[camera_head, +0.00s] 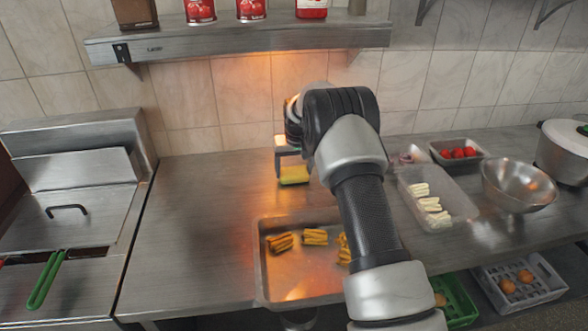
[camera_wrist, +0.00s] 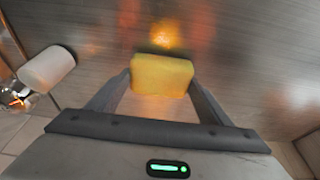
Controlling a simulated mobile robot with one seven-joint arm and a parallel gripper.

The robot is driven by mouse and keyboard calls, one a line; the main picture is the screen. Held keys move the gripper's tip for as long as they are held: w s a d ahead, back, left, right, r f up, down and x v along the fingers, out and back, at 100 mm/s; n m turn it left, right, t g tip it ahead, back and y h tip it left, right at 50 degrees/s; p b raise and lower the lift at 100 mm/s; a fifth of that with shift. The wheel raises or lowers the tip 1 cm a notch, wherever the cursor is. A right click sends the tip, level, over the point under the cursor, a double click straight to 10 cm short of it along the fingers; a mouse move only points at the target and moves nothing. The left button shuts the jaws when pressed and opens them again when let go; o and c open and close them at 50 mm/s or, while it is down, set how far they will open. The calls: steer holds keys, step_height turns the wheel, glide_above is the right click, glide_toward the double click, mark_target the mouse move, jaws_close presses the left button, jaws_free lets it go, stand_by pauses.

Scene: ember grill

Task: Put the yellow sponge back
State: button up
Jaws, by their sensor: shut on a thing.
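The yellow sponge (camera_wrist: 161,76) is between the two fingers of my gripper (camera_wrist: 160,88) in the wrist view. The fingers are shut on its two sides. In the head view the sponge (camera_head: 294,175) shows below my gripper (camera_head: 291,160), over the back part of the steel counter near the tiled wall. I cannot tell whether its underside touches the counter. My arm hides part of the counter to the right of it.
A steel tray (camera_head: 263,290) with several grilled yellow strips lies in front. To the right are a clear container (camera_head: 462,205) with white pieces, a metal bowl (camera_head: 518,186) and a tray of red items (camera_head: 458,153). A shelf (camera_head: 240,42) hangs above. The counter's left part is clear.

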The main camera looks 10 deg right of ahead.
steer(key=shift+f, duration=0.1)
steer(key=shift+f, duration=0.15)
steer(key=o, duration=1.3)
